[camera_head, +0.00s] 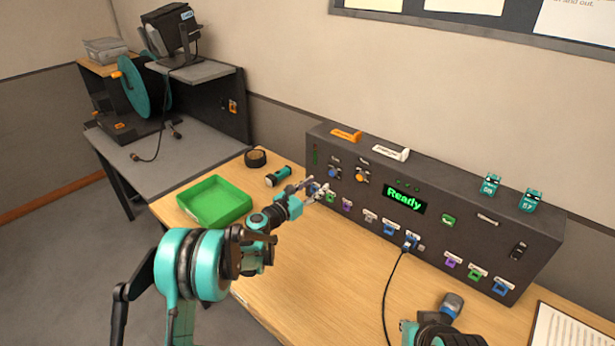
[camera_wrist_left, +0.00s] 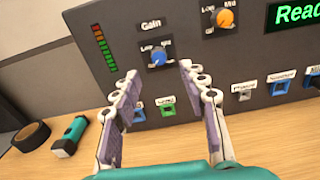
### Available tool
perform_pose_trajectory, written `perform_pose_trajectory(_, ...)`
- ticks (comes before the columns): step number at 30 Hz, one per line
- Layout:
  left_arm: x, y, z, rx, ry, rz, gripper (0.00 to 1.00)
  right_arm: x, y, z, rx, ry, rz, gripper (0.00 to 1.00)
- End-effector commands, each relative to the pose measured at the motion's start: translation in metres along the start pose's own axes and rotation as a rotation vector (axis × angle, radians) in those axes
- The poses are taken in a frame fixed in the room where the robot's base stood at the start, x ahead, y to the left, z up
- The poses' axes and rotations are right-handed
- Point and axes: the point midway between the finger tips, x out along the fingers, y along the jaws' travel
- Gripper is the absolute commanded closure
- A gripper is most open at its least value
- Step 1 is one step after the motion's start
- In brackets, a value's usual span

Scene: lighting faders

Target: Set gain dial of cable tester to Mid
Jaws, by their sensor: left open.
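The cable tester (camera_head: 452,205) is a long dark box at the back of the table, with a green "Ready" display (camera_head: 404,200). Its gain dial (camera_wrist_left: 158,58) is a blue knob under the label "Gain", with "Low" on its left and a partly legible mark on its right. The dial also shows in the head view (camera_head: 333,173). My left gripper (camera_wrist_left: 155,72) is open in front of the panel, its fingers on either side of the dial in the picture. Contact with the dial cannot be told. My right gripper (camera_head: 440,325) shows only partly at the bottom edge.
An orange knob (camera_wrist_left: 226,18) is right of the gain dial. Coloured ports line the panel's lower edge, one with a black cable (camera_head: 387,290). A green tray (camera_head: 214,203), a teal flashlight (camera_head: 278,177) and a black tape roll (camera_head: 255,158) lie on the left of the table.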

Motion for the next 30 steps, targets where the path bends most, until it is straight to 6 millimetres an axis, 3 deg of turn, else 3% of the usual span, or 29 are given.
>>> perform_pose_trajectory(5, 0.017, 0.001, -0.004, -0.027, -0.009, 0.001, 0.57, 0.004, 0.000, 0.003, 0.000, 0.000, 0.000, 1.00)
perform_pose_trajectory(15, 0.069, 0.001, -0.004, -0.023, -0.008, 0.001, 0.57, 0.015, 0.000, 0.011, 0.000, 0.000, 0.000, 1.00)
perform_pose_trajectory(27, 0.079, 0.002, -0.002, -0.022, -0.007, 0.002, 0.57, 0.016, 0.000, 0.012, 0.000, 0.000, 0.000, 1.00)
perform_pose_trajectory(30, 0.079, 0.002, -0.002, -0.022, -0.007, 0.002, 0.80, 0.016, 0.000, 0.012, 0.000, 0.000, 0.000, 1.00)
